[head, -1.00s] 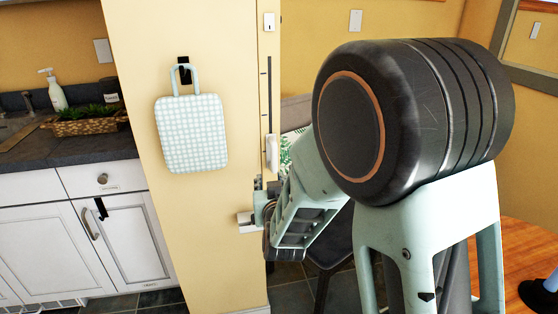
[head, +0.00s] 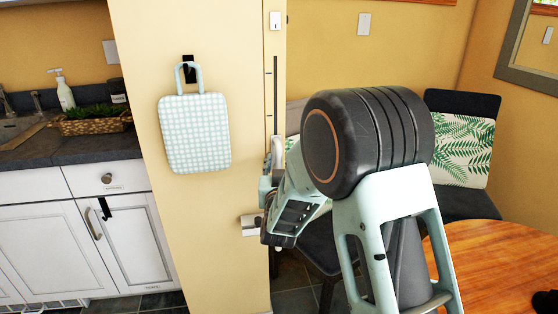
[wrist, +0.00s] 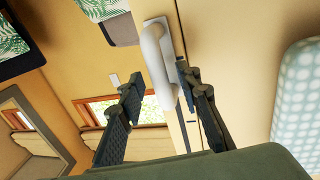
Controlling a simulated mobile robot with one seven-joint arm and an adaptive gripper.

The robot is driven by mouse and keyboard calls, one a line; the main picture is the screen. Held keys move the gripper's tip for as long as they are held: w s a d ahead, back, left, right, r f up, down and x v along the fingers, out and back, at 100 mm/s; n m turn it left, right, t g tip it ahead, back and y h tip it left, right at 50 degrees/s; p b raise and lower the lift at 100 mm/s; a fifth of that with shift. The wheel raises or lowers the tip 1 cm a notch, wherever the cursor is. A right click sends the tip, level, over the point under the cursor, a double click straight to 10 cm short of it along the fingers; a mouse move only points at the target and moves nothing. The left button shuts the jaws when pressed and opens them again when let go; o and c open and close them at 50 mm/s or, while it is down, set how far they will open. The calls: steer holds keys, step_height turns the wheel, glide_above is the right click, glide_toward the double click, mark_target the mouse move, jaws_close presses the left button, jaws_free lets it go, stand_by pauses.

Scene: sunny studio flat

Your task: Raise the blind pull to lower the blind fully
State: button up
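The blind pull is a rounded white handle (wrist: 157,62) on a pale plate in the wrist view. Its lower end lies between my gripper's two dark fingers (wrist: 157,78), which are spread apart. The right fingertip is close beside the handle; I cannot tell whether it touches. The left fingertip is clearly apart from it. In the head view a dark vertical slot (head: 275,85) with tick marks runs up the wall edge. The pull is at the slot's low end, mostly hidden by my gripper (head: 268,172). The blind itself is not identifiable in these frames.
A checked pale bag (head: 195,132) hangs on the wall just left of the slot. A white switch (head: 276,20) is above the slot and a small white fitting (head: 250,225) is below. A chair with a leaf-pattern cushion (head: 463,150) and a wooden table (head: 490,262) stand right.

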steer(key=shift+w+a, duration=0.1)
steer(key=shift+w, duration=0.65)
steer(key=shift+c, duration=0.4)
jaws_close()
